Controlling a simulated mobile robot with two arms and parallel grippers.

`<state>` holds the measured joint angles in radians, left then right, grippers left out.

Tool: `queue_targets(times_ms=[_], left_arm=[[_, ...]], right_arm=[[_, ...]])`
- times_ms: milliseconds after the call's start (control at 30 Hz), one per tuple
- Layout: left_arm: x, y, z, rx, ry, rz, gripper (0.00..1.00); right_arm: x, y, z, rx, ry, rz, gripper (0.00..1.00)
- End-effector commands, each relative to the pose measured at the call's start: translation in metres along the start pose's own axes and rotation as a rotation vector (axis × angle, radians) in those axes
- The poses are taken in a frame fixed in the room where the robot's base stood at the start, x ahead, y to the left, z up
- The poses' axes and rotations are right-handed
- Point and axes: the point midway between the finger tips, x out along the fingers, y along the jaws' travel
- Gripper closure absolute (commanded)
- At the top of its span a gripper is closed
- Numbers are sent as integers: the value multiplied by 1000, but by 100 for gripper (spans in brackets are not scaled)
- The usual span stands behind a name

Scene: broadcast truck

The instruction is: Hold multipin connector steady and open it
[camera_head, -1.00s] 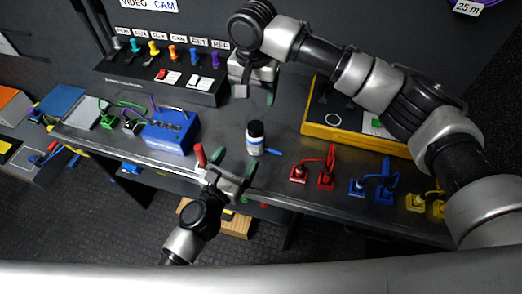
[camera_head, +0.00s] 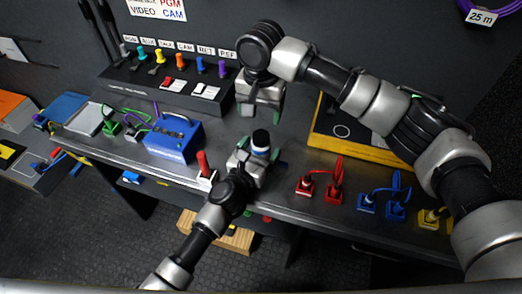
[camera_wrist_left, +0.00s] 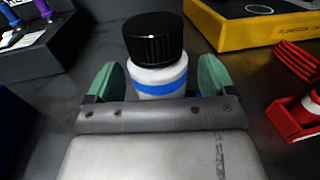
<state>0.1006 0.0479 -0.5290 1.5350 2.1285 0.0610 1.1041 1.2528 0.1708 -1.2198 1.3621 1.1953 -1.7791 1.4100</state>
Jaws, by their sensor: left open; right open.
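A small white bottle with a blue band and a ribbed black cap (camera_head: 261,138) stands upright on the bench. In the left wrist view the bottle (camera_wrist_left: 158,78) is between my left gripper's two green fingers (camera_wrist_left: 158,84), with a gap on each side. My left gripper (camera_head: 258,162) is open around the bottle. My right gripper (camera_head: 262,112) is open, pointing down just behind and above the bottle, apart from it. I cannot tell which thing is the multipin connector; red plugs (camera_head: 320,188) and blue plugs (camera_head: 383,203) with cables stand to the right.
A blue box (camera_head: 174,140) stands left of the bottle, and a red-handled item (camera_head: 203,163) is near the front edge. A black switch panel (camera_head: 165,88) is at the back left. A yellow-edged case (camera_head: 350,143) is at the back right. Yellow plugs (camera_head: 430,217) stand far right.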

Motion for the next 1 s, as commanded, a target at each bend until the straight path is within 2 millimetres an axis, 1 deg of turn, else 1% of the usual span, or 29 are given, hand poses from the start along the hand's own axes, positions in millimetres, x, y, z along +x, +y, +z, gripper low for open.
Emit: queue_targets(times_ms=[100,367,467,900,933,1000], left_arm=[[6,0,0,1,0,0,16],[6,0,0,1,0,0,16],[6,0,0,1,0,0,29],[6,0,0,1,0,0,97],[6,0,0,1,0,0,100],[6,0,0,1,0,0,100]], right_arm=[[0,0,0,0,0,0,30],[0,0,0,0,0,0,30],[0,0,0,0,0,0,30],[0,0,0,3,0,0,30],[0,0,0,10,0,0,30],[0,0,0,56,-1,0,30]])
